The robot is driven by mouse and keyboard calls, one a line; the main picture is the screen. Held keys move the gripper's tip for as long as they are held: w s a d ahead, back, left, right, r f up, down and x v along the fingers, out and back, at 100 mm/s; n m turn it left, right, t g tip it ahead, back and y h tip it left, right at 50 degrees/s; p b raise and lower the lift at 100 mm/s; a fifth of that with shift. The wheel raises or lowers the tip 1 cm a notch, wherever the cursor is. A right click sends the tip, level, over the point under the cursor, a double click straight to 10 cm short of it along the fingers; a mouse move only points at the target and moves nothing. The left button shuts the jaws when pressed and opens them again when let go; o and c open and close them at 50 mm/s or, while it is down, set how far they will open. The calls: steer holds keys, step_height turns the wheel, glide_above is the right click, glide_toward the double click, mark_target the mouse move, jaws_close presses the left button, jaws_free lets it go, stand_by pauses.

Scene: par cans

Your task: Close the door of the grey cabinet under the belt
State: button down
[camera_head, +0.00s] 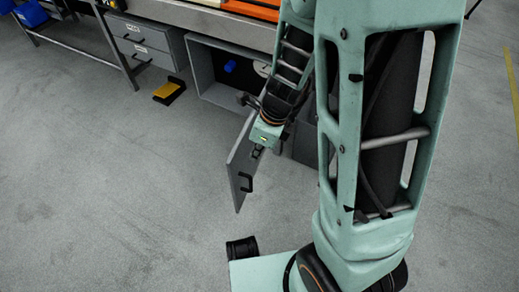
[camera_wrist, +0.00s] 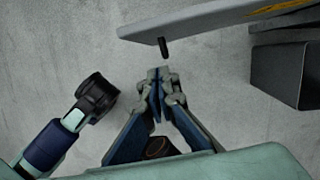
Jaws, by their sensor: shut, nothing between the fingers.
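The grey cabinet (camera_head: 203,68) stands under the belt with its front open. Its door (camera_head: 238,165) is swung far out into the room, with a black handle (camera_head: 246,182) on its face. In the head view my gripper (camera_head: 258,150) is at the door's upper part, partly hidden by my arm; contact cannot be told there. In the wrist view my gripper (camera_wrist: 160,73) is shut and empty. A grey panel, seemingly the door (camera_wrist: 215,20), lies just beyond the fingertips, its dark handle (camera_wrist: 163,47) close in front of them with a small gap.
A blue object (camera_head: 230,66) is inside the cabinet. Grey drawers (camera_head: 145,45) stand to its left, and a yellow and black item (camera_head: 169,91) lies on the floor before them. A steel table (camera_head: 80,38) is at the far left. The floor left of the door is clear.

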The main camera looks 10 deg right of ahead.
mark_target(241, 151)
steer(key=shift+w+a+f, duration=0.2)
steer(key=shift+w+a, duration=0.15)
steer(key=shift+a, duration=0.3)
steer(key=shift+w+a+f, duration=0.2)
steer(key=shift+w+a, duration=0.1)
steer(key=shift+a, duration=0.3)
steer(key=shift+w+a+f, duration=0.2)
steer(key=shift+w+a, duration=0.15)
steer(key=shift+a, duration=0.3)
